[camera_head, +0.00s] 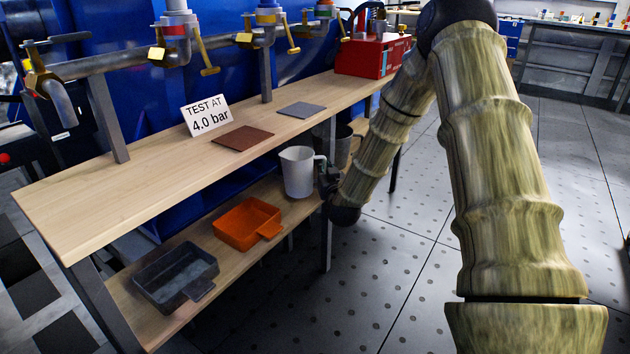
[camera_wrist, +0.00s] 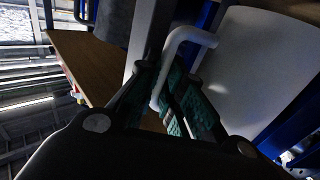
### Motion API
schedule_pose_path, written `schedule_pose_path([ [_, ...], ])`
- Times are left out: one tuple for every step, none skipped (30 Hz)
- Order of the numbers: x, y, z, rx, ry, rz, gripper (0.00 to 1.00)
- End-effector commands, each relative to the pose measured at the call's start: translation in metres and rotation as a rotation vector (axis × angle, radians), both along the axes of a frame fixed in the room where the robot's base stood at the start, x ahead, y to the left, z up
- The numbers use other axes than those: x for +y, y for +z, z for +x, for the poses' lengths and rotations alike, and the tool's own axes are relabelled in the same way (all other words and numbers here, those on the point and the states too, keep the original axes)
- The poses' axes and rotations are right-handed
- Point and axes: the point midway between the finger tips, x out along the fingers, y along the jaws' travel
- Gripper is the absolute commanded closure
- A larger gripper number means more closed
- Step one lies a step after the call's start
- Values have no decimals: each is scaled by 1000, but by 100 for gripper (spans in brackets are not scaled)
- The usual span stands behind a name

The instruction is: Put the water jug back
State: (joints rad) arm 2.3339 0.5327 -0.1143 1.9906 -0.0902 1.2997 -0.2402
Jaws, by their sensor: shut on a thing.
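The white water jug (camera_head: 299,172) is upright at the lower shelf (camera_head: 222,268) of the bench, near its right end. I cannot tell whether its base touches the shelf. My gripper (camera_head: 328,182) is at the jug's right side, shut on its handle. In the wrist view the jug's pale body (camera_wrist: 262,75) fills the right side, and the handle (camera_wrist: 187,36) runs down between the green finger pads of my gripper (camera_wrist: 172,98). The jug's base is hidden in the wrist view.
An orange tray (camera_head: 247,222) and a dark grey tray (camera_head: 175,275) lie left of the jug. A grey bucket (camera_head: 343,146) stands behind it. The wooden bench top (camera_head: 105,182) overhangs the shelf, with a front leg (camera_head: 327,245) close by. The floor at right is clear.

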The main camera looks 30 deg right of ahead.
Motion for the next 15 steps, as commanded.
schedule_pose_path([
  [3, -1, 7, -3, 0, 0, 100],
  [4, -1, 11, -3, 0, 1, 100],
  [6, -1, 14, -2, 0, 0, 100],
  [7, -1, 16, -2, 0, -1, 100],
  [7, 0, 18, -2, 0, -1, 100],
  [8, 0, 19, -1, 0, -2, 100],
  [8, 0, 20, -1, 0, -2, 100],
  [8, 1, 21, -1, 0, -2, 100],
  [9, 0, 23, -1, 0, -2, 100],
  [10, 0, 24, -1, 0, -2, 100],
  [10, 0, 26, -2, 0, -1, 100],
  [12, -1, 29, -2, 0, -1, 100],
  [14, -1, 32, -1, 0, 1, 100],
  [15, -2, 36, -2, 1, 0, 100],
  [14, -10, 34, 1, -1, 1, 100],
])
